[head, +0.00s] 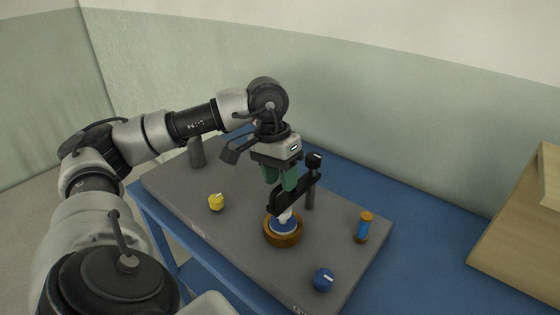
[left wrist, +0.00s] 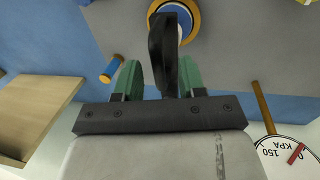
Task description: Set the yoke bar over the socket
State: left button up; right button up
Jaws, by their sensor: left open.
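The black yoke bar (head: 297,193) runs from a dark post (head: 310,196) to the socket (head: 283,232). The socket is a brown ring with a blue and white centre. The bar's near end overlaps the socket's white middle in the head view; whether they touch is unclear. My left gripper (head: 282,180), with green fingers, is open just above and behind the bar. In the left wrist view the bar (left wrist: 163,45) shows between and beyond the open fingers (left wrist: 160,80), and the socket's ring (left wrist: 193,20) is partly hidden behind it. My right gripper is not in view.
A grey board (head: 180,185) lies on a blue table (head: 430,240). On it stand a yellow knob (head: 216,202), a blue knob (head: 323,279), a blue and orange cylinder (head: 363,228) and a grey cylinder (head: 197,153). A wooden box (head: 515,230) is at right. A gauge (left wrist: 292,155) shows in the wrist view.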

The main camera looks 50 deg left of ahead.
pick_arm(q)
notch_tip(320, 180, up, 10)
jog(key=a, duration=0.2)
jog(key=shift+r, duration=0.25)
jog(key=shift+s+a+f, duration=0.1)
jog(key=shift+s, duration=0.05)
dwell(0.4)
